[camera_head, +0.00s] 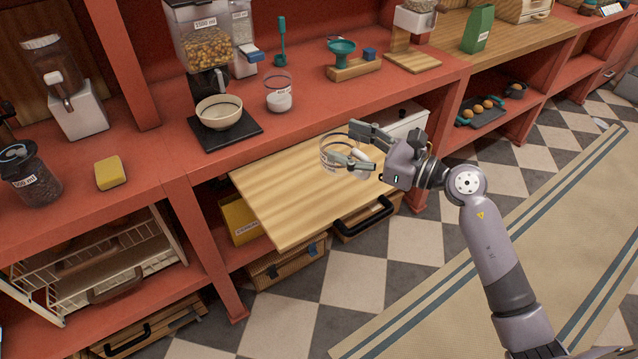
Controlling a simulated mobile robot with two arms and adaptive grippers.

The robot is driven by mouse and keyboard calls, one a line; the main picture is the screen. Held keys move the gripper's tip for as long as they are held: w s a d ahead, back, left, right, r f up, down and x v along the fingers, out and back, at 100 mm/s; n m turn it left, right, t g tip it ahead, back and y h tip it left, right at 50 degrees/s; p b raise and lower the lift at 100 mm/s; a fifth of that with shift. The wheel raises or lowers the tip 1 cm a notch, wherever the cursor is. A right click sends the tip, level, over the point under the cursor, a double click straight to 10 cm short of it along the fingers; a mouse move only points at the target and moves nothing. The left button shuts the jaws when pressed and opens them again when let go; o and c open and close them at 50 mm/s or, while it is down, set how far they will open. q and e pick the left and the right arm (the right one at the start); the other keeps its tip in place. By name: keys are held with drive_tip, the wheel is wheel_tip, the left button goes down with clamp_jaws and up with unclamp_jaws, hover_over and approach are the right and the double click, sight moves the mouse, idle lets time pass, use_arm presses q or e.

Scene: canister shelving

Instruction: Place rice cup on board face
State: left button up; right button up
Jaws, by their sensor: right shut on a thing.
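A clear cup (337,158) with a faint rim and some white content is between the fingers of my right gripper (352,148). My right gripper is shut on it and holds it over the light wooden board (290,195), which juts out from the red shelving below the counter. I cannot tell whether the cup touches the board face. Another clear cup (279,94) with white content stands on the red counter. My left gripper is not in view.
A bowl (219,112) sits on a black scale (226,132) on the counter above. A canister of corn-like grains (203,43) and a yellow sponge (110,173) stand further left. A black handle (363,219) shows below the board. The board's left part is clear.

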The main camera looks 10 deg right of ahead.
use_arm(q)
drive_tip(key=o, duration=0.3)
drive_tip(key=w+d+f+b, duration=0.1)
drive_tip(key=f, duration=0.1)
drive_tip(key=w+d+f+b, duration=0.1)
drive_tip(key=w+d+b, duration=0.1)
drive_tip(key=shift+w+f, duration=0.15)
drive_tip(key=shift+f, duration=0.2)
use_arm(e)
drive_tip(key=w+d+r+m+t+h, duration=0.2)
drive_tip(key=w+r, duration=0.3)
drive_tip(key=w, duration=0.5)
drive_tip(key=b, duration=0.1)
hover_over(339, 182)
wheel_tip(339, 182, down, 15)
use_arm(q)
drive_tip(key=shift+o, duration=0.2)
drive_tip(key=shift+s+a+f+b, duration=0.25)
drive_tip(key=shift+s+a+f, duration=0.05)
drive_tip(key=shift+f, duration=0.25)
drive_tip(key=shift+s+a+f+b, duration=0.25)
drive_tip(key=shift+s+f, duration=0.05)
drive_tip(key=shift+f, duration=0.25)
use_arm(e)
drive_tip(key=shift+h, duration=0.3)
drive_tip(key=shift+f, duration=2.25)
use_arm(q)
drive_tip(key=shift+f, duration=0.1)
